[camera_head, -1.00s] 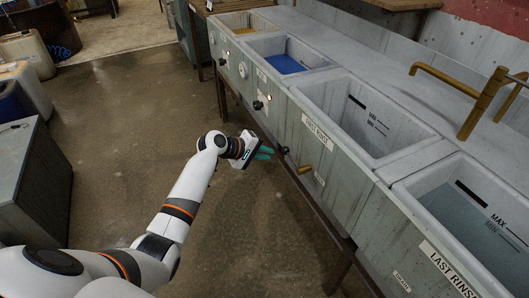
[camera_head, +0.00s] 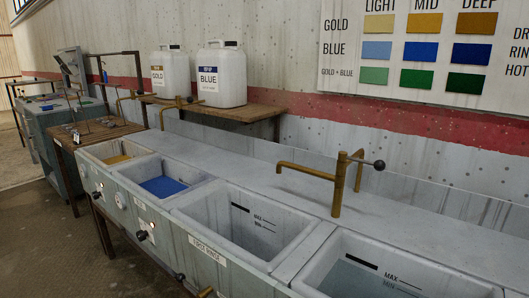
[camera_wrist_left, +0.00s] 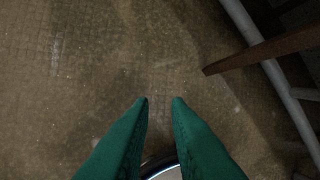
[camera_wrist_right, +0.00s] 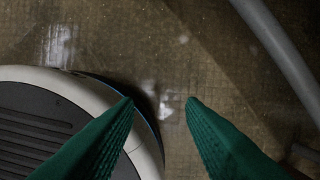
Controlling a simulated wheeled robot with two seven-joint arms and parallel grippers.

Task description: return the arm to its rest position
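Neither arm shows in the head view now. In the left wrist view my left gripper (camera_wrist_left: 159,102) has two green fingers with a narrow gap between the tips. Nothing is between them, and bare floor (camera_wrist_left: 80,70) lies beyond. In the right wrist view my right gripper (camera_wrist_right: 160,101) has its green fingers apart and empty, with a wider gap. It hangs over the floor, and a rounded white and dark part of my own base shows below it.
A row of sink basins runs along the wall, including a first rinse basin (camera_head: 213,249) and a blue-filled basin (camera_head: 163,187). A brass tap (camera_head: 338,190) stands behind them. White jugs, one marked blue (camera_head: 219,85), stand on a wooden shelf (camera_head: 265,101). A brown leg (camera_wrist_left: 262,50) is near my left gripper.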

